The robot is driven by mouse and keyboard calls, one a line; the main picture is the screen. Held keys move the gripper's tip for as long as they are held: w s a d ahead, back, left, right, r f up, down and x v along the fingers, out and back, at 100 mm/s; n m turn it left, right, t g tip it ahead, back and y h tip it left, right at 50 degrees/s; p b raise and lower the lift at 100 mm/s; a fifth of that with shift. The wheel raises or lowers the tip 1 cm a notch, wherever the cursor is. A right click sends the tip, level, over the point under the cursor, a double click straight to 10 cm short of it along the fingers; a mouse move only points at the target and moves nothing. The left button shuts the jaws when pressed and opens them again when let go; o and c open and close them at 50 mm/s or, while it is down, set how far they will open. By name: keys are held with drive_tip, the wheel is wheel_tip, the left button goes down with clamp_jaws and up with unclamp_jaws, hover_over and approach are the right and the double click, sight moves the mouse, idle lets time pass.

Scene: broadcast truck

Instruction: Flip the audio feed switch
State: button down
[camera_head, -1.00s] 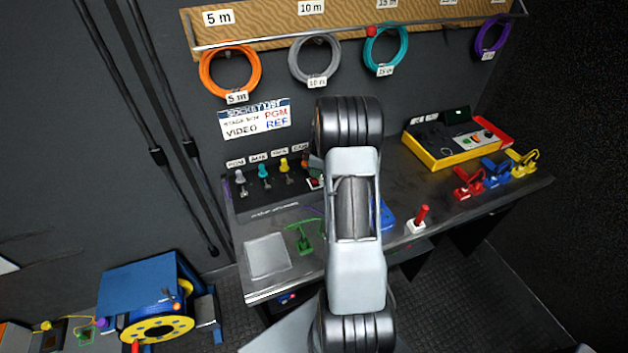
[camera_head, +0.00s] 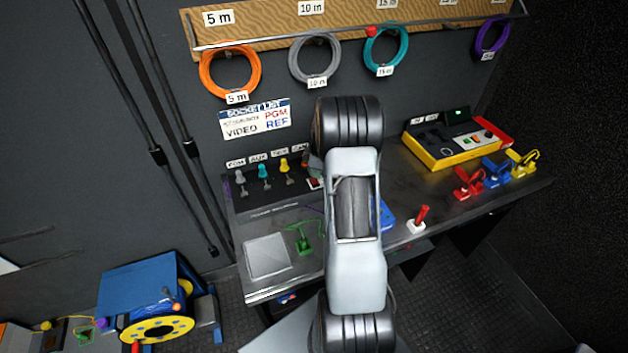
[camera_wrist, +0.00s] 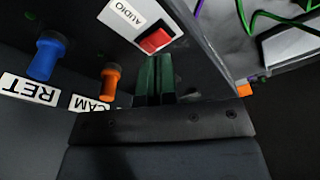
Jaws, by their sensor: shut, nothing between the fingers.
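The audio feed switch is a red rocker (camera_wrist: 155,41) next to a white AUDIO label (camera_wrist: 127,18) on a dark panel in the wrist view. It shows as a small red spot (camera_head: 315,183) just left of my arm in the head view. My gripper (camera_wrist: 155,58) has its two dark green fingers together with nothing between them. Their tips are just below the red rocker in the picture. I cannot tell whether they touch it. My arm hides the gripper in the head view.
An orange connector (camera_wrist: 109,82) by the CAM label and a blue connector (camera_wrist: 46,58) by the RET label stand left of the fingers. A green cable plug (camera_head: 304,243) lies on the bench. A yellow-and-red console (camera_head: 437,155) stands at the right.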

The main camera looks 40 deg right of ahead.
sight(315, 182)
drive_tip(key=shift+f+b, duration=1.35)
drive_tip(key=shift+f, duration=0.2)
idle(1.2)
drive_tip(key=shift+r+p, duration=1.85)
drive_tip(key=shift+r, duration=1.7)
drive_tip(key=shift+s+f, duration=0.1)
